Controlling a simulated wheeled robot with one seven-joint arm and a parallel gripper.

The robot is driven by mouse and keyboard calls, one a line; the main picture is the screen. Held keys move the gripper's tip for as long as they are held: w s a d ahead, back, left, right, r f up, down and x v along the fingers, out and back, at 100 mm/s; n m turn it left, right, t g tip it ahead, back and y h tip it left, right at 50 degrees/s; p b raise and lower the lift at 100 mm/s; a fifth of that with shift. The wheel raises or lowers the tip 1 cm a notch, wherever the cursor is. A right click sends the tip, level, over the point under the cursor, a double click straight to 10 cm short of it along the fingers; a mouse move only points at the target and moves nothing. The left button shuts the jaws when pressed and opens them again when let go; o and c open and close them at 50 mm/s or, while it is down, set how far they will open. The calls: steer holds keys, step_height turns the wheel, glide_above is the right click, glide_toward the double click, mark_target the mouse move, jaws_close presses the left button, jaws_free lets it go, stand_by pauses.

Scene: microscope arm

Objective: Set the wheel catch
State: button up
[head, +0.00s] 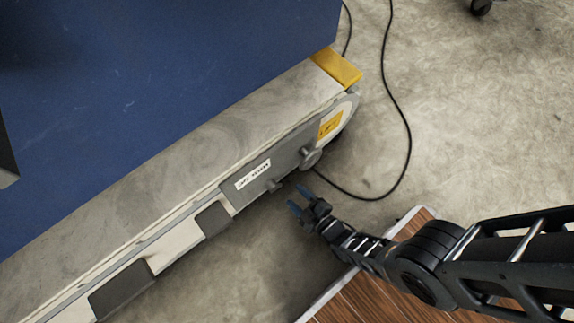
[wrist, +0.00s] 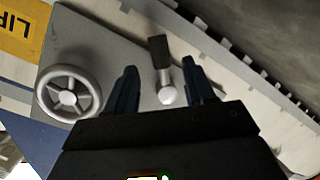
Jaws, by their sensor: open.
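The wheel is a small grey handwheel with spokes (wrist: 69,93), on a grey plate at the left of the wrist view. In the head view the wheel (head: 311,157) sits near the rounded end of the beam. The catch looks to be a short lever with a pale round knob (wrist: 167,96) and a dark end, beside the wheel. In the head view it is a small stub (head: 273,185) on the plate. My gripper (head: 301,199) is open and empty, facing the plate. In the wrist view its blue fingers (wrist: 159,66) appear on either side of the lever; contact is unclear.
The long beam (head: 200,152) runs diagonally beside a large blue surface (head: 170,60). A yellow label (head: 329,125) and a white label (head: 253,175) are on its side. A black cable (head: 409,140) lies on the floor. A wooden-topped surface (head: 350,300) is below my arm.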

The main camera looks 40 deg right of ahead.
mark_target(280, 185)
steer(key=b+x, duration=0.2)
steer(key=x, duration=0.2)
steer(key=shift+f, duration=0.2)
steer(key=shift+w+b, duration=0.3)
steer(key=shift+w, duration=0.35)
steer(key=shift+c, duration=0.3)
jaws_close()
